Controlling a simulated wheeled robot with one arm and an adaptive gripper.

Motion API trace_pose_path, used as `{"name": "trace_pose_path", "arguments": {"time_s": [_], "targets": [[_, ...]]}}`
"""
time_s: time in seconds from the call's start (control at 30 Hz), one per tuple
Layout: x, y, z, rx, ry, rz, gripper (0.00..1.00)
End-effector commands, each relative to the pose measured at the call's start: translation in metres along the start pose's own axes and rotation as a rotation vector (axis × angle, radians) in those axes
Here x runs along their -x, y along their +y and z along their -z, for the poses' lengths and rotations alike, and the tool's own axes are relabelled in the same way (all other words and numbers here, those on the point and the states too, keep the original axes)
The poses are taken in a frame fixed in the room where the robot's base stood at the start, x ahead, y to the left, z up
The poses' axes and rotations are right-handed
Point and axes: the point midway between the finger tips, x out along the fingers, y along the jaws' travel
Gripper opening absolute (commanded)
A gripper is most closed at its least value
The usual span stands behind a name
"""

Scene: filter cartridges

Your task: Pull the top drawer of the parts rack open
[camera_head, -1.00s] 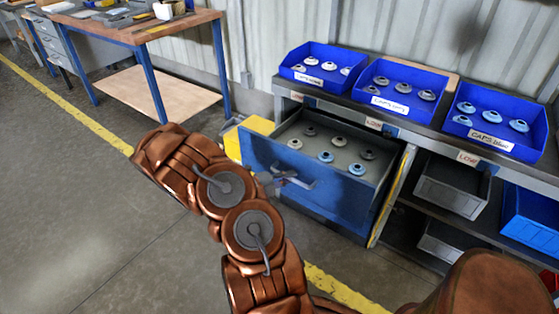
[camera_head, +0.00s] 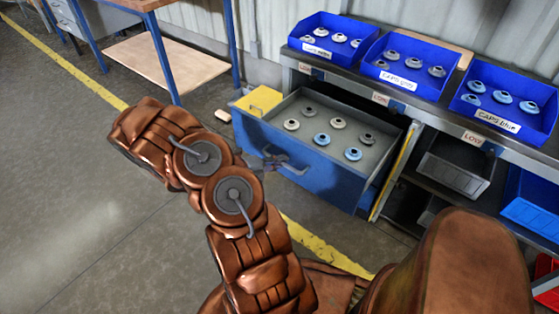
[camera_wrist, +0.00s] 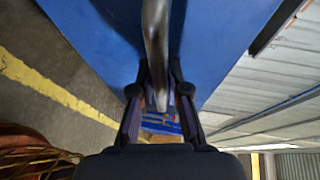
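The parts rack (camera_head: 440,112) stands at the right in the head view. Its top drawer (camera_head: 325,183) has a blue front and is pulled well out, with several grey and blue caps inside. A grey bar handle (camera_head: 293,170) is on the drawer front. My gripper (camera_head: 268,160) is at this handle, small and partly hidden by my wrist. In the wrist view the handle (camera_wrist: 157,50) runs between the two fingers of my gripper (camera_wrist: 160,92), which are closed around it. The blue drawer front (camera_wrist: 225,40) fills the top of that view.
Blue cap bins (camera_head: 402,65) stand on the rack top. Grey bins (camera_head: 455,165) sit on the right shelf. A workbench (camera_head: 165,45) stands at the back left. The floor at left is clear.

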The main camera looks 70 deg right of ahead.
Motion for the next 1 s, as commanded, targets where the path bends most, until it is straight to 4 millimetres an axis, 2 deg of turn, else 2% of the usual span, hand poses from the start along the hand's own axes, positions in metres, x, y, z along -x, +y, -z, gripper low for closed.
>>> {"name": "trace_pose_path", "arguments": {"time_s": [0.03, 0.2, 0.63, 1.0], "targets": [[0.0, 0.0, 0.0, 0.0, 0.0, 0.0, 0.22], [0.0, 0.0, -0.001, 0.0, -0.002, 0.0, 0.39], [0.007, 0.0, -0.002, 0.0, -0.004, 0.0, 0.39], [0.052, 0.0, -0.002, -0.001, -0.005, 0.001, 0.39]]}}
